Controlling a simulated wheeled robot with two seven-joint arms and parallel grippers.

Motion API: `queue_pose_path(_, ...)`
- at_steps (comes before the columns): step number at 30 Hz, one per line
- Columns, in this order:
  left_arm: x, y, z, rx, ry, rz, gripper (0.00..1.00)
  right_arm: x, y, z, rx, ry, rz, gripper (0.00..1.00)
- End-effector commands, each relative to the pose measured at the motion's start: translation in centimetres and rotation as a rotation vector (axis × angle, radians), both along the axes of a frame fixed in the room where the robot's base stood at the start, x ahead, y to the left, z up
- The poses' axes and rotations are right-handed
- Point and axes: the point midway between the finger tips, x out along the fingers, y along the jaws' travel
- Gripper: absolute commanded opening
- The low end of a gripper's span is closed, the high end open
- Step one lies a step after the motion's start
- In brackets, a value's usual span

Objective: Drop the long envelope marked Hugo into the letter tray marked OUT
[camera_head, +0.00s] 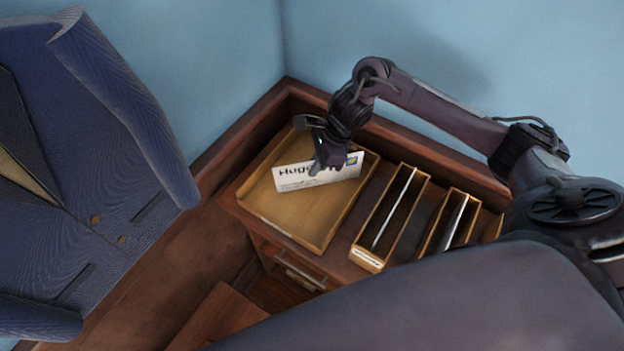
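The long white envelope (297,177) shows the writing "Hug…", partly covered by my gripper, and a blue and yellow stamp at its right end. My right gripper (318,165) is shut on its upper edge. The envelope is held on edge, over or inside a wide, shallow wooden tray (269,222); I cannot tell whether it touches the tray floor. No OUT marking is readable on the tray. My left gripper is not in view.
Right of the wide tray stand narrow wooden holders, one (391,224) with a white label too small to read and another (450,221), each with a pale upright item. A blue suit jacket (95,170) fills the left. Raised wooden edges border the desktop's back.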

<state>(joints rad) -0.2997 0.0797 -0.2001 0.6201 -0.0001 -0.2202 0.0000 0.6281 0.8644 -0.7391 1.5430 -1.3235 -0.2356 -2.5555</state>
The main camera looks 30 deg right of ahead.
Motion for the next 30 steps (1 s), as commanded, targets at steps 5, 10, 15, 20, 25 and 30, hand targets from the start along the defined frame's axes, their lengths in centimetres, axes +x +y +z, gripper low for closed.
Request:
queue_pose_path(5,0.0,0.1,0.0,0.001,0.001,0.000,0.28,-0.1,0.0,-0.1,-0.001,0.003,0.000,0.08)
queue_pose_path(10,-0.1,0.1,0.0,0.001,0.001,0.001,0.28,-0.1,0.0,-0.1,-0.001,0.003,0.000,0.28)
queue_pose_path(15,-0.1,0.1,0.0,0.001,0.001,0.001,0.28,-0.1,0.0,0.0,-0.002,0.002,-0.001,0.28)
queue_pose_path(20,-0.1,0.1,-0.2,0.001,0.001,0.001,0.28,0.0,-0.3,0.4,-0.001,-0.002,-0.001,0.28)
queue_pose_path(25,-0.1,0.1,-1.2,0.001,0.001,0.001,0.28,-0.2,-1.3,2.6,-0.005,-0.004,0.000,0.28)
queue_pose_path(30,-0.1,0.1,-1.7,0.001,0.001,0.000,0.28,-0.5,-2.3,5.4,-0.005,-0.003,-0.001,0.28)
